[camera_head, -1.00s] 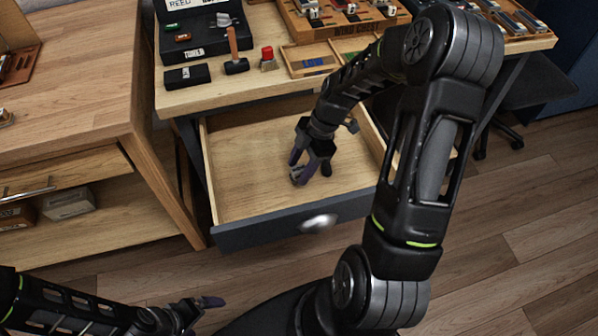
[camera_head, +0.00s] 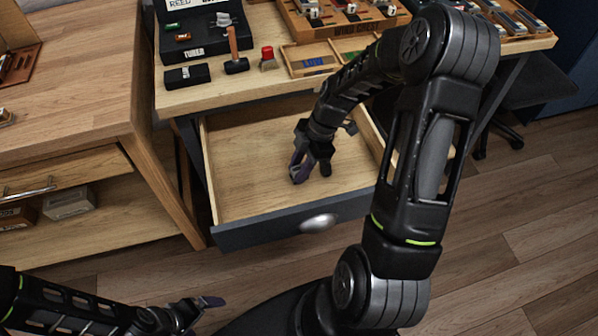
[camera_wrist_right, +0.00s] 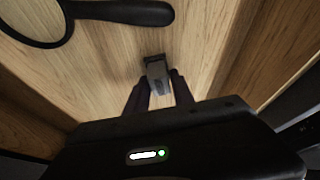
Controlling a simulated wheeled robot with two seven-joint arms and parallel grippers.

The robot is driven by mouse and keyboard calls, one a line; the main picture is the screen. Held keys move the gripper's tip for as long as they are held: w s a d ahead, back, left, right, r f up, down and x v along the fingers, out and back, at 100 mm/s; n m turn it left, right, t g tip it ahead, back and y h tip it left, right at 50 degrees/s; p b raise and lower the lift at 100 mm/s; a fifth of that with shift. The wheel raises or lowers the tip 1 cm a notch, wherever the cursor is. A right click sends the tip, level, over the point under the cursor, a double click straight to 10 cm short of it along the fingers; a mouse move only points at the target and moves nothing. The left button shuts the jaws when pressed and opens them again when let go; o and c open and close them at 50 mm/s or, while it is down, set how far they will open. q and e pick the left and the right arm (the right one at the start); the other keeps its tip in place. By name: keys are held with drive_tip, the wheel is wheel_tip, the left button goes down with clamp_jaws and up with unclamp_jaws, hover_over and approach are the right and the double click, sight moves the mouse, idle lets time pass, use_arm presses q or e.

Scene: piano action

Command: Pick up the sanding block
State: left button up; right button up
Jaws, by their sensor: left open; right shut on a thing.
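The sanding block (camera_wrist_right: 157,76) is a small grey block in the right wrist view, between the two fingertips of my right gripper (camera_wrist_right: 160,88). In the head view my right gripper (camera_head: 304,176) points down into the open drawer (camera_head: 240,190), its fingers shut on the block. The block is hidden there by the fingers. I cannot tell whether the block touches the drawer floor. My left gripper (camera_head: 208,304) is open and empty at the lower left, in front of the drawer and apart from it.
A dark ring with a black handle (camera_wrist_right: 125,12) lies on the wood near the block. The drawer's dark front with a knob (camera_head: 318,223) stands on the near side. The bench above holds a hammer (camera_head: 235,52), a black box (camera_head: 187,76) and trays.

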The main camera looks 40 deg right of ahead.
sight(299, 168)
clamp_jaws()
wheel_tip(299, 168, up, 10)
drive_tip(key=shift+r, duration=0.1)
idle(0.6)
idle(0.4)
